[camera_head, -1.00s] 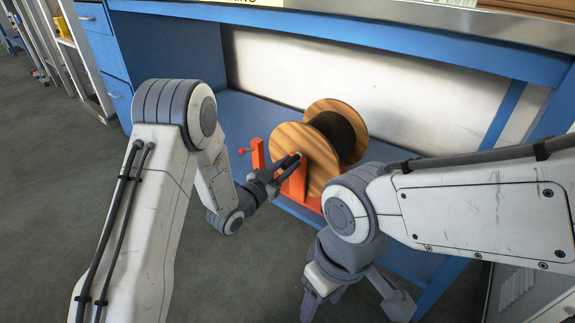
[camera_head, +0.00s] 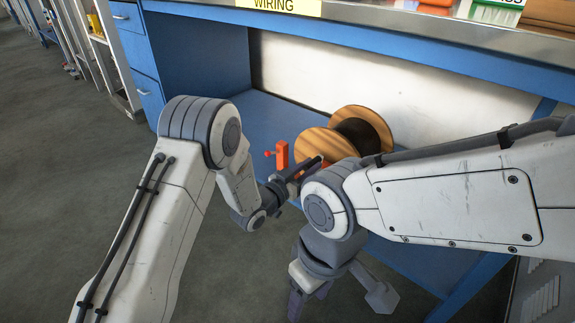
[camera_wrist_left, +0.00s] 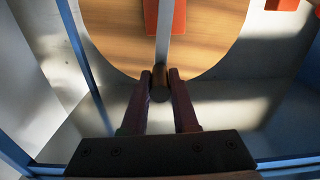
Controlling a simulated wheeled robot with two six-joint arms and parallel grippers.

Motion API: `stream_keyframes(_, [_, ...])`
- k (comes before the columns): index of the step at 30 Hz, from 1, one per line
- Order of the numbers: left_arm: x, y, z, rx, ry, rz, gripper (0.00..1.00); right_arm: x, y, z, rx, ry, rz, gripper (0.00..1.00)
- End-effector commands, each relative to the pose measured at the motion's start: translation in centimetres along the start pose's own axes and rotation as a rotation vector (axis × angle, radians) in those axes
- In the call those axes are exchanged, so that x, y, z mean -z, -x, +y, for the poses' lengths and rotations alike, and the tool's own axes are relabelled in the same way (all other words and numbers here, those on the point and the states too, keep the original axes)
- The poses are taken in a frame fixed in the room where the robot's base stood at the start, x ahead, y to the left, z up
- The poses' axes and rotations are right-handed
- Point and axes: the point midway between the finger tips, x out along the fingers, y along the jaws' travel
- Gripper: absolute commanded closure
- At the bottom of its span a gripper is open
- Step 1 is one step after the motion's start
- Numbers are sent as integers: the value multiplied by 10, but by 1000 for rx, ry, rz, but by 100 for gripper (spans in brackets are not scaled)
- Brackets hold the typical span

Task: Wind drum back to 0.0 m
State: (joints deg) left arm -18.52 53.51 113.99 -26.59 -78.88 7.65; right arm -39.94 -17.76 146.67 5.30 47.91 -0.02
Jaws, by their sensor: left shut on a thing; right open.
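The cable drum (camera_head: 317,144) has wooden round flanges and dark cable (camera_head: 357,132) wound between them. It sits in an orange stand (camera_head: 281,154) on the blue lower shelf. My left gripper (camera_head: 313,165) is at the drum's near face. In the left wrist view, my left gripper (camera_wrist_left: 160,84) is shut on a dark crank knob (camera_wrist_left: 159,76) at the end of a grey crank arm (camera_wrist_left: 163,38), in front of the wooden flange (camera_wrist_left: 115,35). My right gripper (camera_head: 340,296) is open and empty, low in front of the shelf. No length readout shows.
The blue workbench (camera_head: 400,52) runs above the drum, with a yellow WIRING label (camera_head: 279,6) on its edge. Blue drawers (camera_head: 135,55) stand at the left. My right forearm covers part of the shelf. Grey floor (camera_head: 60,180) is clear at the left.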

Motion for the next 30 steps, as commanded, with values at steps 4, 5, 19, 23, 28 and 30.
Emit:
stream_keyframes(4, [0,-4,2,-10,77,-9,100,0,10,-1,0,0,0,41])
stream_keyframes(5, [0,-4,1,-10,86,-9,100,0,10,-1,0,0,0,41])
stream_keyframes(19, [-2,-4,0,-10,110,-6,43,0,10,-1,0,0,0,41])
stream_keyframes(23, [-1,-5,-1,-10,109,-5,43,0,10,-1,0,0,0,41])
stream_keyframes(28, [0,-4,-1,-10,108,-4,43,0,11,-1,0,0,0,41])
stream_keyframes(30, [1,-2,-1,-10,108,-4,43,1,13,-1,0,0,0,41])
